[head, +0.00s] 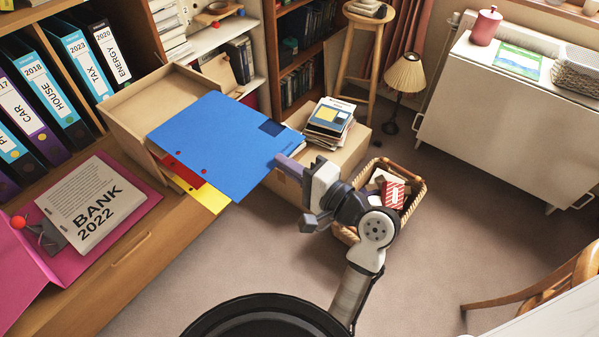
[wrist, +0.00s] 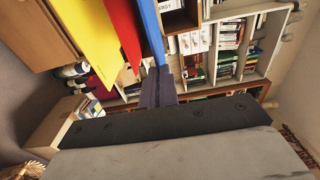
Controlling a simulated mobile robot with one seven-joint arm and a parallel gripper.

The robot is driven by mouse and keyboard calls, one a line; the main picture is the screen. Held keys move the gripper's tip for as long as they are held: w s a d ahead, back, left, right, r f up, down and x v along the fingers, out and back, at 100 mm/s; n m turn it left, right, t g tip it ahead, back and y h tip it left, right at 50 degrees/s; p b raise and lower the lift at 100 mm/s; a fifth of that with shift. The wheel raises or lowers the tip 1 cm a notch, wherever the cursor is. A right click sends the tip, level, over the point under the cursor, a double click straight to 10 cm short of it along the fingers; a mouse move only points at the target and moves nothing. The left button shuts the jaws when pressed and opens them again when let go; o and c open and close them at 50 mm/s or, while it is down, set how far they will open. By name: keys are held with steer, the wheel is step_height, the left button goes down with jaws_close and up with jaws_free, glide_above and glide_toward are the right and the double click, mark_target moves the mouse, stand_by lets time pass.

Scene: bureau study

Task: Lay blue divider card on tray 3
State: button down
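The blue divider card (head: 215,140) is a large flat sheet with a dark square near one corner. It reaches over a light wooden tray unit (head: 130,108) and juts out to the right. A red card (head: 184,170) and a yellow card (head: 212,198) stick out below it. My gripper (head: 287,166) is shut on the blue card's right corner. In the wrist view its fingers (wrist: 158,85) meet at the blue card's edge (wrist: 152,28), beside the red and yellow sheets. No tray number is readable, and I cannot tell whether the card rests on a tray.
A pink folder with a "BANK 2022" sheet (head: 92,205) lies on the wooden desk at left, before upright binders (head: 50,85). A cardboard box (head: 350,152) with books and a wicker basket (head: 415,197) stand on the floor. Open carpet (head: 470,240) lies at right.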

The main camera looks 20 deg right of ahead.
mark_target(222, 127)
steer(key=x, duration=1.2)
steer(key=b+x, duration=0.1)
steer(key=x, duration=0.5)
steer(key=shift+s+a+f, duration=0.15)
steer(key=shift+a, duration=0.3)
steer(key=shift+f+b, duration=0.35)
steer(key=shift+f, duration=0.15)
steer(key=c, duration=1.7)
jaws_free()
steer(key=o, duration=0.6)
steer(key=shift+c, duration=0.2)
steer(key=shift+v, duration=4.05)
